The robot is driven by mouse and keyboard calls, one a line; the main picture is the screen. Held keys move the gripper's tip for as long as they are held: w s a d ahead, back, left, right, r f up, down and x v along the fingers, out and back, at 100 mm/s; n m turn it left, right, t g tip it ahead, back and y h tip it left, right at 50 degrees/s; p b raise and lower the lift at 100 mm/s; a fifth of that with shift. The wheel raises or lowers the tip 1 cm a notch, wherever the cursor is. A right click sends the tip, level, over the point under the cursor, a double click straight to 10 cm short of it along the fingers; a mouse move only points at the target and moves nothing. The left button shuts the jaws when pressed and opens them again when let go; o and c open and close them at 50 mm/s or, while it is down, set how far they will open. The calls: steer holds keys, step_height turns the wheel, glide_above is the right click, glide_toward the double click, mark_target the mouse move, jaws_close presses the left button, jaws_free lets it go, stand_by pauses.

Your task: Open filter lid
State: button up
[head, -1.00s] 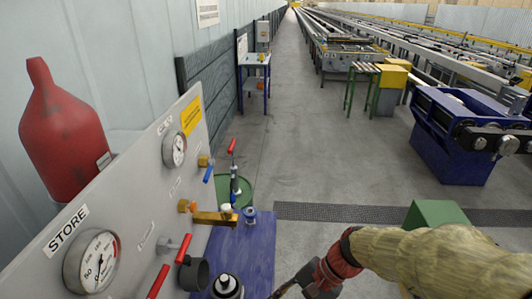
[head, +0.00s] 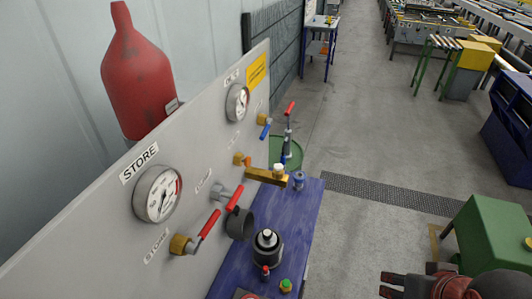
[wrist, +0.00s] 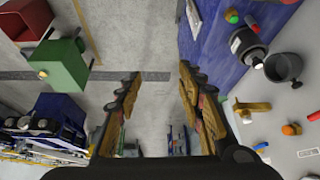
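A dark round housing with a black cap and pale knob (head: 267,244) stands on the blue bench (head: 225,262), with a small red part at its front. Beside it a dark grey open cup (head: 240,223) sits against the grey panel. I cannot tell for certain which of them carries the filter lid. In the wrist view the housing (wrist: 248,46) and cup (wrist: 284,68) are at upper right. My gripper (wrist: 160,82) is open and empty, over the floor, apart from both. In the head view it (head: 388,284) is at the bottom right edge.
The grey panel (head: 80,255) carries the STORE gauge (head: 158,193), red-handled valves (head: 209,224) and a brass fitting (head: 268,177). A red bottle (head: 143,75) is behind it. A green box (head: 490,235) stands at right. Clear floor (head: 350,215) lies between bench and box.

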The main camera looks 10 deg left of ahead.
mark_target(236, 208)
steer(key=w+a+f+m+g+y+p, duration=0.2)
steer(key=a+f+m+g+y+p, duration=0.3)
steer(key=a, duration=0.6)
steer(key=w+a+f+m+g+y+p, duration=0.2)
steer(key=w+a+f+g, duration=0.3)
steer(key=a, duration=0.6)
steer(key=w+a+r+m+t+y, duration=0.2)
steer(key=w+a+m+t+y, duration=0.45)
steer(key=w+a+m, duration=0.5)
steer(key=shift+m+g, duration=0.25)
steer(key=shift+g, duration=0.2)
steer(key=shift+x, duration=3.45)
steer(key=shift+s+f, duration=0.1)
steer(key=shift+s, duration=0.05)
steer(key=shift+c, duration=1.3)
jaws_close()
steer(key=shift+d, duration=0.1)
